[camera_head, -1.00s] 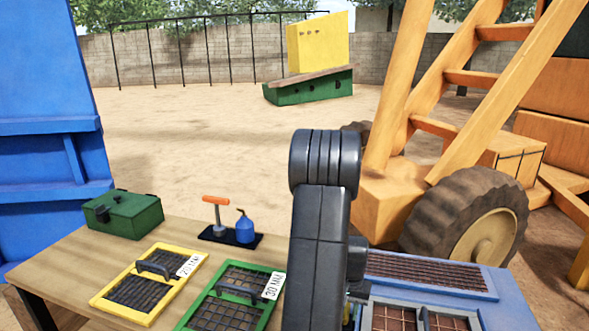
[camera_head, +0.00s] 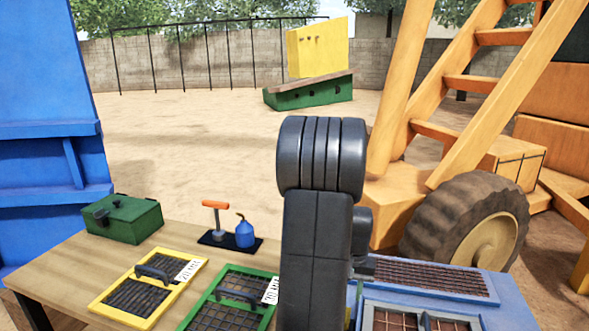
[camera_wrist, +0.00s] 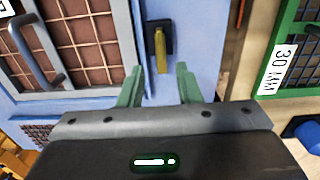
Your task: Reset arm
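My gripper (camera_wrist: 160,88) shows in the wrist view with its two green fingers apart and nothing between them. It hangs over the blue machine body (camera_wrist: 200,50). A yellow latch or lever (camera_wrist: 160,48) on a dark plate lies just beyond the fingertips, apart from them. In the head view my dark arm stands upright in the middle, and the gripper itself is hidden behind it. The blue machine (camera_head: 500,285) with its brown grid sits at the lower right.
A wooden table (camera_head: 70,250) holds a yellow-framed screen (camera_head: 110,305), a green-framed 30 mm screen (camera_head: 205,308), a green box (camera_head: 122,218) and a dark tray with an orange-handled tool (camera_head: 215,208) and blue oil can (camera_head: 245,233). A large wheel (camera_head: 465,220) and orange ladder (camera_head: 480,90) stand right.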

